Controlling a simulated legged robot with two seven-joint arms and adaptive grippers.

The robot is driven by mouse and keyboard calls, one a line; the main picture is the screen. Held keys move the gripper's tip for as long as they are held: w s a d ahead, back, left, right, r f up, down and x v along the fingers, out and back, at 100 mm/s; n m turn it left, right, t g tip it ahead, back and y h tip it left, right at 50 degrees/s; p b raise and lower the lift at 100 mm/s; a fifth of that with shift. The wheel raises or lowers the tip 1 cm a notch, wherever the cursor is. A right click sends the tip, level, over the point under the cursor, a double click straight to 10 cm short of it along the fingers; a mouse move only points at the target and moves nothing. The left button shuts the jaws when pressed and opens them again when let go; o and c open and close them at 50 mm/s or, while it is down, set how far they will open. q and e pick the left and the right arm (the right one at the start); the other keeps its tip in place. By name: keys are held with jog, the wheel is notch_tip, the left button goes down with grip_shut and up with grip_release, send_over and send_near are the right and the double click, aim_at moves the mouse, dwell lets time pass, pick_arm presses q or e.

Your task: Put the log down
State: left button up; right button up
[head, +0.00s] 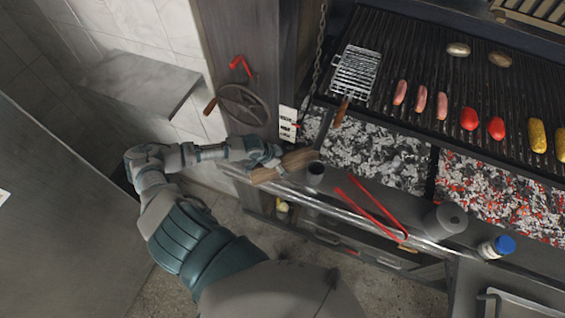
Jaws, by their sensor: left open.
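The brown log (299,159) lies at a slant at the left end of the grill's front ledge, beside the coal bed. My left gripper (272,161) reaches in from the left and is at the log's left part, with its jaws open. The gripper covers some of the log, and I cannot tell whether the fingers touch it. My right gripper is not in view.
A dark cup (315,173) stands just right of the log. Red tongs (372,208), a grey canister (446,219) and a blue-capped jar (497,247) are farther right. Glowing coals (490,195) lie under the grate (430,60), which holds food. A handwheel (243,104) is behind my arm.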

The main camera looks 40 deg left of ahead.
aim_at(282, 159)
pick_arm(q)
jog(key=shift+a+f, duration=0.1)
jog(key=c, duration=0.4)
jog(key=shift+s, duration=0.1)
jog(key=c, duration=0.4)
jog(key=shift+d, duration=0.25)
jog(key=c, duration=0.8)
jog(key=shift+c, duration=0.9)
jog(key=shift+w+r, duration=0.2)
jog(key=shift+r, duration=0.8)
jog(key=shift+v, duration=0.9)
jog(key=shift+s+a+b, duration=0.2)
jog(key=shift+s+a, duration=1.3)
jog(key=shift+s, duration=0.95)
jog(key=shift+s+a+b, duration=0.15)
jog(key=shift+s+a, duration=1.3)
jog(key=shift+s, duration=1)
jog(key=shift+s+a+b, duration=0.2)
jog(key=shift+s+a, duration=1.3)
jog(key=shift+s, duration=0.95)
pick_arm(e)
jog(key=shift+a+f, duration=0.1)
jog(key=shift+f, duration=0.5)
